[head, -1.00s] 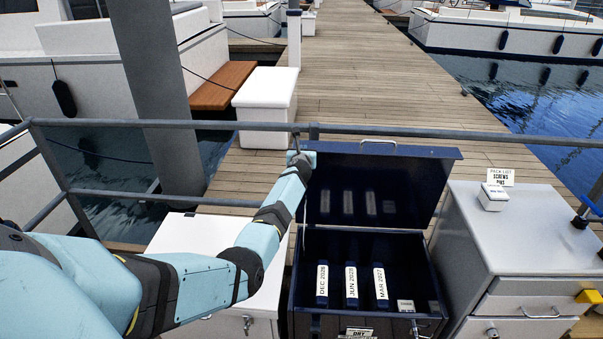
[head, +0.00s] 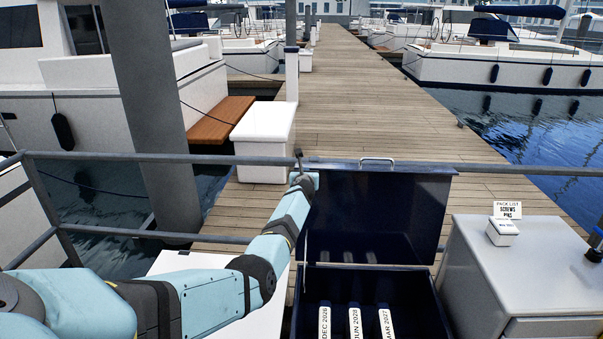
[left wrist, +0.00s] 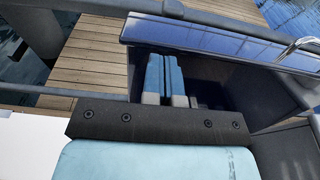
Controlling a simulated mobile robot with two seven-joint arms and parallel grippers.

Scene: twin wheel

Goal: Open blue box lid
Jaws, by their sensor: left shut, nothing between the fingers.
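The blue box (head: 443,312) is dark navy and stands open in the head view. Its lid (head: 380,215) is raised and stands near upright at the back, with a metal handle (head: 377,160) on its top edge. The lid's edge and handle also show in the left wrist view (left wrist: 215,50). My left arm reaches to the lid's left side in the head view, where its gripper is mostly hidden. In the left wrist view my left gripper (left wrist: 165,76) is shut and empty, close to the lid's inner face; contact is unclear. My right gripper is not in view.
Labelled packs (head: 355,322) stand inside the box. A grey cabinet (head: 515,265) is on the right with a small white box (head: 502,232) and a sign on top. A metal railing (head: 220,160) runs behind. A white surface (head: 215,268) lies left of the box.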

